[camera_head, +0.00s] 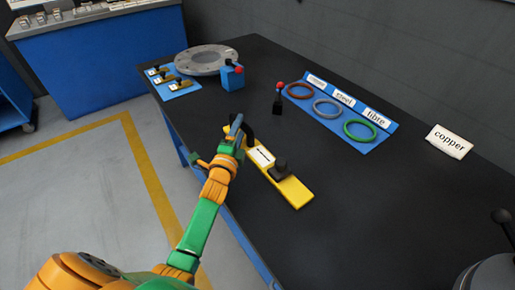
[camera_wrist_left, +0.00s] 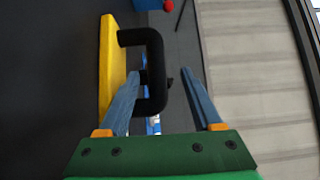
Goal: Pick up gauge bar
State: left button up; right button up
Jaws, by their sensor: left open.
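The gauge bar, a yellow bar (camera_head: 291,191) with a white label, a black knob and a black handle, lies on the dark table (camera_head: 370,215). In the left wrist view the yellow bar (camera_wrist_left: 112,65) shows edge-on at left, with its black D-shaped handle (camera_wrist_left: 156,68) standing out from it. My left gripper (camera_head: 238,124) is at the bar's far end, by the handle. In the wrist view its blue-grey fingers (camera_wrist_left: 160,75) are open, with the handle's grip between them. Whether either finger touches it, I cannot tell. My right gripper is not in view.
A grey flanged ring (camera_head: 206,60), a blue block with a red knob (camera_head: 232,78) and a blue gauge tray (camera_head: 173,86) stand beyond. A black red-topped piece (camera_head: 278,101) and a blue rack of coloured rings (camera_head: 341,117) are to the right.

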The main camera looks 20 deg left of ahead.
pick_arm(q)
jog(key=shift+w+a+f, duration=0.15)
jog(key=shift+w+f, duration=0.05)
jog(key=shift+w, duration=0.4)
jog(key=shift+w+a+f, duration=0.1)
jog(key=shift+w+f, duration=0.05)
jog(key=shift+w, duration=0.4)
jog(key=shift+s+r, duration=0.15)
jog(key=shift+s, duration=0.05)
jog(key=c, duration=0.4)
grip_shut()
jog(key=shift+w, duration=0.1)
